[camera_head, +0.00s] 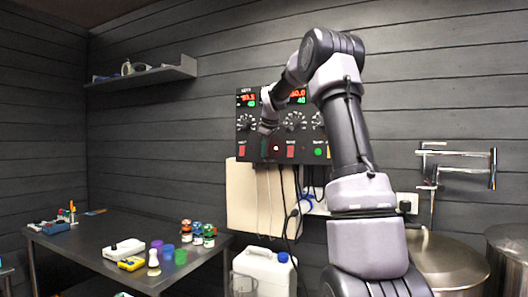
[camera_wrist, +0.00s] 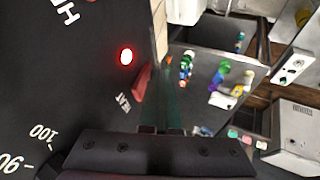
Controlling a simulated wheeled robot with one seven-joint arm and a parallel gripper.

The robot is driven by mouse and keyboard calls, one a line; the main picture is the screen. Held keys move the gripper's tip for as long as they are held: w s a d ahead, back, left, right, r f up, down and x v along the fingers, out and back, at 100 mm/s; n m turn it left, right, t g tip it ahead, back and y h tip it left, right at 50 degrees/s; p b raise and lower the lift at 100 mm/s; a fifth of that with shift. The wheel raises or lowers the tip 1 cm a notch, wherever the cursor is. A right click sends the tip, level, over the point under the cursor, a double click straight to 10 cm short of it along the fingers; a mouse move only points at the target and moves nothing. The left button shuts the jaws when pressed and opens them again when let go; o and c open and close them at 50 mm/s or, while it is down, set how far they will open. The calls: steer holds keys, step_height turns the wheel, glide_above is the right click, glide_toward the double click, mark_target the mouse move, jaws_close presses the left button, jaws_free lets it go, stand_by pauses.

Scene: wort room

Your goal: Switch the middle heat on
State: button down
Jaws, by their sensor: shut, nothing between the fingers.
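The black control panel (camera_head: 270,105) hangs on the wall with red displays, dials and a row of switches. A red switch (camera_head: 290,151) sits below the middle dial (camera_head: 294,121), and another red switch (camera_head: 241,150) is at the left. A red lamp (camera_head: 276,148) glows between them. My gripper (camera_head: 264,150) is shut and empty, in front of the panel's lower edge, left of the lamp. The wrist view shows a red switch (camera_wrist: 143,82) marked HEAT close to my fingers (camera_wrist: 168,110), beside a lit red lamp (camera_wrist: 126,56). Contact cannot be told.
A dark table (camera_head: 80,243) at the left holds bottles, coloured cups and small devices. A white canister (camera_head: 265,268) stands below the panel, with cables hanging above it. A steel pot (camera_head: 448,262) and a wall tap (camera_head: 455,153) are at the right.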

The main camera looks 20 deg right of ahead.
steer(key=shift+r, duration=0.2)
steer(key=shift+r, duration=0.8)
steer(key=s+a+r, duration=0.3)
steer(key=s+r, duration=0.5)
steer(key=shift+s+a+r, duration=0.15)
steer(key=shift+s+a, duration=0.15)
